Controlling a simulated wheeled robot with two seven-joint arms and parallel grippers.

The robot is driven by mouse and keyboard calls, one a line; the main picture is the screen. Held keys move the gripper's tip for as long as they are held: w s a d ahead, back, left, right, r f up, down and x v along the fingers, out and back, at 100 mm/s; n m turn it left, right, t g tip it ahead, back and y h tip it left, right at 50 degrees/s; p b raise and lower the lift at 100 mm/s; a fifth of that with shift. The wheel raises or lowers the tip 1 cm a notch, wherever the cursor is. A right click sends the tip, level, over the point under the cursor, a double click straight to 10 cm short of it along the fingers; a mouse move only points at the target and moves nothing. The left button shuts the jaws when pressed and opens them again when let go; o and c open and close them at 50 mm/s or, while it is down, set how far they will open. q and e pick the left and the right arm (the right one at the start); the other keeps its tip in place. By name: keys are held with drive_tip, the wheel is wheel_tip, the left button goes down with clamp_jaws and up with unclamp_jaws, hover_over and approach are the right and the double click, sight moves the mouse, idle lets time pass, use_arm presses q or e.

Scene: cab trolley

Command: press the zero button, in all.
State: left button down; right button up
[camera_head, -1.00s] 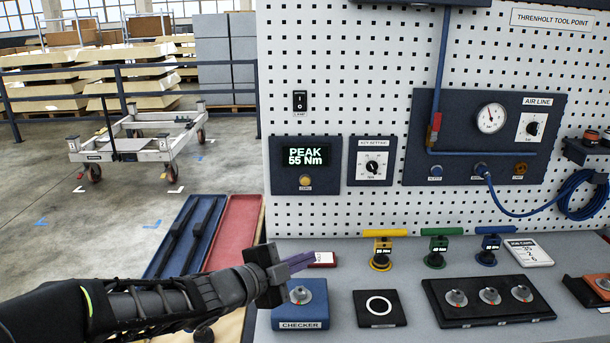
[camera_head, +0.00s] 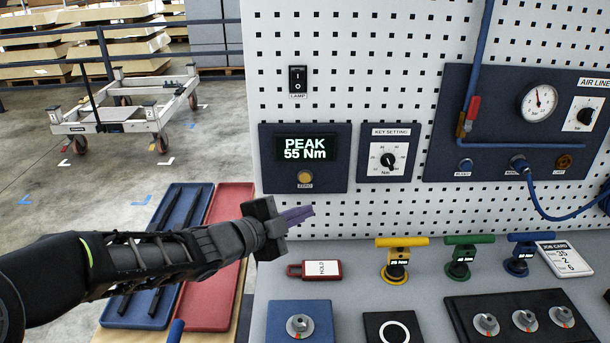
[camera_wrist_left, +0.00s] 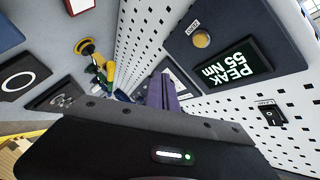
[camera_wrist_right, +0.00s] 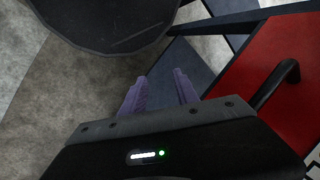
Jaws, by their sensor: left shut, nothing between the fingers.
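The zero button (camera_head: 305,176) is a round amber button on a dark blue panel on the pegboard, labelled ZERO. It sits under a display (camera_head: 305,148) that reads PEAK 55 Nm. The button also shows in the left wrist view (camera_wrist_left: 202,39), with the display (camera_wrist_left: 235,63) beside it. My left gripper (camera_head: 311,214) is shut and empty, with its purple fingers a little below the button and apart from it. It also shows in the left wrist view (camera_wrist_left: 161,78). My right gripper (camera_wrist_right: 160,82) is open and empty, away from the panel, over floor and red and blue surfaces.
A key setting knob (camera_head: 389,161) is right of the display, and a lamp switch (camera_head: 298,79) is above it. A red HOLD tag (camera_head: 315,269), yellow, green and blue tools and a checker block (camera_head: 300,325) are on the bench below.

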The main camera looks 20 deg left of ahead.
use_arm(q)
drive_tip(key=w+a+p, duration=0.1)
drive_tip(key=w+a, duration=0.3)
drive_tip(key=w, duration=0.4)
idle(0.4)
idle(2.0)
drive_tip(key=shift+w+a, duration=0.1)
drive_tip(key=shift+w, duration=0.3)
drive_tip(key=shift+w+a, duration=0.25)
drive_tip(key=shift+w, duration=0.15)
idle(0.8)
drive_tip(key=shift+s, duration=0.1)
drive_tip(key=shift+s+d, duration=0.45)
drive_tip(key=shift+s, duration=0.25)
drive_tip(key=shift+s+d+b, duration=0.15)
drive_tip(key=shift+s+d, duration=0.2)
drive_tip(key=shift+s, duration=0.4)
drive_tip(key=shift+s+d+b, duration=0.2)
drive_tip(key=shift+s+d, duration=0.15)
drive_tip(key=shift+s, duration=0.4)
drive_tip(key=shift+s+d+b, duration=0.15)
drive_tip(key=shift+s+d, duration=0.2)
drive_tip(key=shift+s, duration=0.4)
